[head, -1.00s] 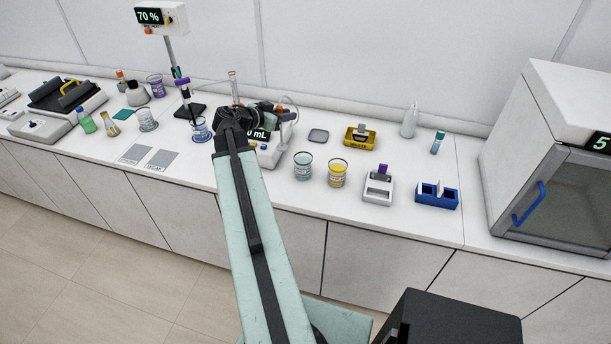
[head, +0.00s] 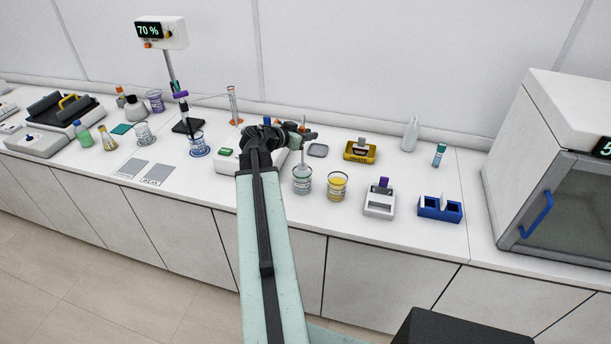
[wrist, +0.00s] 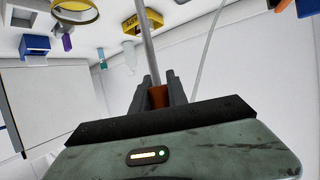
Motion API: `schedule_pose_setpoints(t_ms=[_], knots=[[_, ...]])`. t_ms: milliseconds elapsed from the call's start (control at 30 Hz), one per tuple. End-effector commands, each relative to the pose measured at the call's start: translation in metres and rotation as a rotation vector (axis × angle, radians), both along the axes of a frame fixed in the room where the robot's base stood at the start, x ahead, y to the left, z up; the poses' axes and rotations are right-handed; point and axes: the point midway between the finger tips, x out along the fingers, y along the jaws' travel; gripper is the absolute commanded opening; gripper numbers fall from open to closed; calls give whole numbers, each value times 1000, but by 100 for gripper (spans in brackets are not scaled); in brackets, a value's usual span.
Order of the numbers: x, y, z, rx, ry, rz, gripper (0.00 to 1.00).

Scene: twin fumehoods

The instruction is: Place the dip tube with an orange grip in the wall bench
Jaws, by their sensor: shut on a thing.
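My gripper (wrist: 158,92) is shut on the orange grip (wrist: 159,97) of the dip tube, which shows between the fingers in the wrist view. The pale, thin tube (wrist: 147,45) runs out past the fingertips. In the head view my gripper (head: 300,133) is above the white wall bench (head: 340,213), over the beaker of grey-green liquid (head: 302,185). The tube (head: 303,152) points down there, its lower part in line with the beaker; I cannot tell how deep its tip is. My arm partly hides the white pump unit (head: 227,167) behind it.
A beaker of yellow liquid (head: 338,188) stands close on the right. Farther right are a white holder (head: 379,205), a blue rack (head: 439,210) and a glass-fronted cabinet (head: 560,190). A blue-marked beaker (head: 198,147) and an orange-based cylinder (head: 233,106) stand left. A thin hose (wrist: 207,58) trails nearby.

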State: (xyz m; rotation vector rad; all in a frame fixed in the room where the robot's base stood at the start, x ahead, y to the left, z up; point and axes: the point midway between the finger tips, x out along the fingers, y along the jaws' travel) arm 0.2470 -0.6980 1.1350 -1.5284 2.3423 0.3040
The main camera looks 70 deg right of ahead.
Motion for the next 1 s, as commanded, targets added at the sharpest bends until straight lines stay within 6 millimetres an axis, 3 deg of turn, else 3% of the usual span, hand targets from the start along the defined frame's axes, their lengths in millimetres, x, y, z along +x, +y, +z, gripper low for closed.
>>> schedule_pose_setpoints(t_ms=[33,200,433,667,1000], knots=[[0,0,-29,0,0,0,0],[0,0,-65,0,0,0,0],[0,0,-68,0,0,0,0],[1,0,-105,0,0,1,0],[1,0,-104,0,0,1,0]])
